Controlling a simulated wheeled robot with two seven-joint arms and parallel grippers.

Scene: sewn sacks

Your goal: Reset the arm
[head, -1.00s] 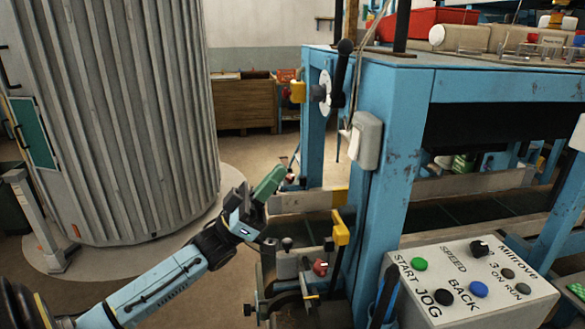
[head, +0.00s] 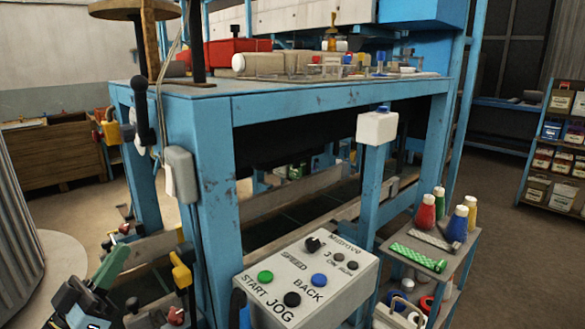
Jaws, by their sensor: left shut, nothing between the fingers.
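My left gripper (head: 112,268) shows at the lower left of the head view, with green fingers pointing up and to the right. The fingers are together with nothing between them. It is beside the lower part of the blue machine frame (head: 215,215), left of its front leg. Most of my left arm is cut off by the bottom edge. My right gripper is not in view.
A control box (head: 340,285) with coloured buttons stands right of the front leg. A cart (head: 455,268) with thread cones is at the right. A ribbed grey cylinder (head: 15,240) is at the left edge. Open floor (head: 500,190) lies at the right.

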